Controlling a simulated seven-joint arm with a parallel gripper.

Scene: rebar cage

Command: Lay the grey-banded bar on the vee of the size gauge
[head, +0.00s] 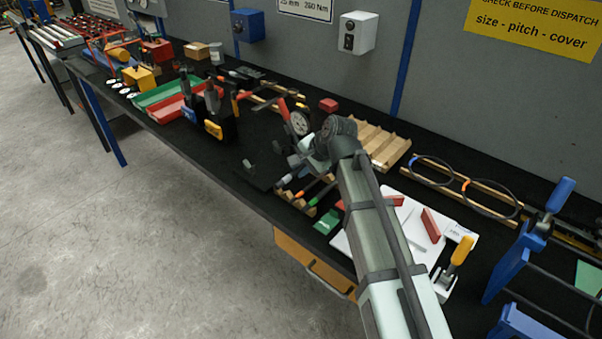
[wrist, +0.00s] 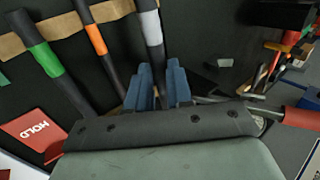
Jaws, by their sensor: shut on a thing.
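The grey-banded bar (wrist: 151,28) is dark with a pale grey band. In the wrist view it runs from the top edge down between the blue fingers of my gripper (wrist: 164,84), which is shut on it. It lies at the end of a notched wooden rack (wrist: 68,22); I cannot tell whether it touches the wood. In the head view my gripper (head: 296,161) is low over the bench near the rack (head: 297,202), partly hidden by my arm. A round dial (head: 300,123), which appears to belong to the size gauge, stands behind it. Its vee cannot be made out.
A green-banded bar (wrist: 47,58) and an orange-banded bar (wrist: 97,40) lie beside the held bar. A red HOLD card (wrist: 34,131) is close by. Clamps (head: 210,105) stand left of the dial. A slatted wooden rack (head: 376,143) is behind my arm.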

